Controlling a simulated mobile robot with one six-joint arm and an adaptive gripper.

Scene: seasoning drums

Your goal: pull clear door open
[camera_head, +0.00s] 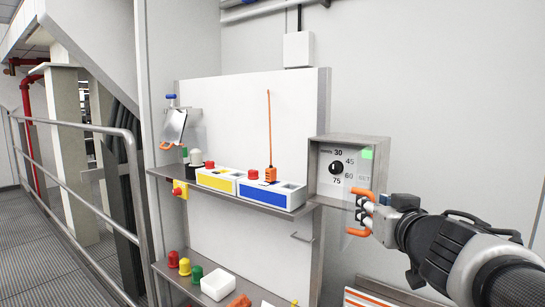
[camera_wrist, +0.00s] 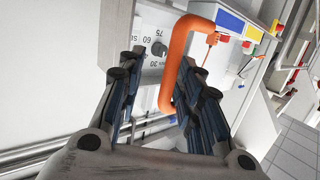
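A grey metal box (camera_head: 324,179) with a black dial (camera_head: 337,167) and printed numbers is fixed at the right end of the wall panel. The dial also shows in the wrist view (camera_wrist: 139,52). An orange bar handle (camera_wrist: 178,62) stands in front of the box; parts of it show in the head view (camera_head: 358,232). The clear door pane itself is hard to make out, and I cannot tell its angle. My gripper (camera_head: 368,212) is at the handle. In the wrist view its fingers (camera_wrist: 165,85) are apart, with the handle between them, nearer the right finger.
A lower shelf (camera_head: 185,280) carries coloured caps and a white block. A metal railing (camera_head: 75,125) runs along the far left.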

